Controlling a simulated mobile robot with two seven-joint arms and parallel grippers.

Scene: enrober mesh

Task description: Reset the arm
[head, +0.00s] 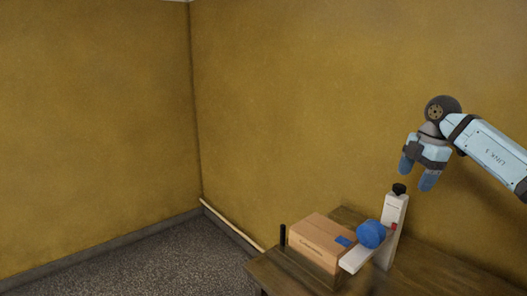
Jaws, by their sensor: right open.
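My right gripper (416,172) hangs at the right of the head view, with its two blue fingertips pointing down and apart. It is open, and nothing shows between the fingers. My right arm comes in from the right edge behind it. In the picture the fingertips are just above the black top of a white upright device (393,212); I cannot tell how far apart they are in depth. My left gripper is not in view.
A wooden table (430,272) stands at the lower right against the yellow wall. On it are a cardboard box (318,240), a blue round part (371,234) by the white device, and a thin black upright piece (282,236). The floor (140,265) at left is clear.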

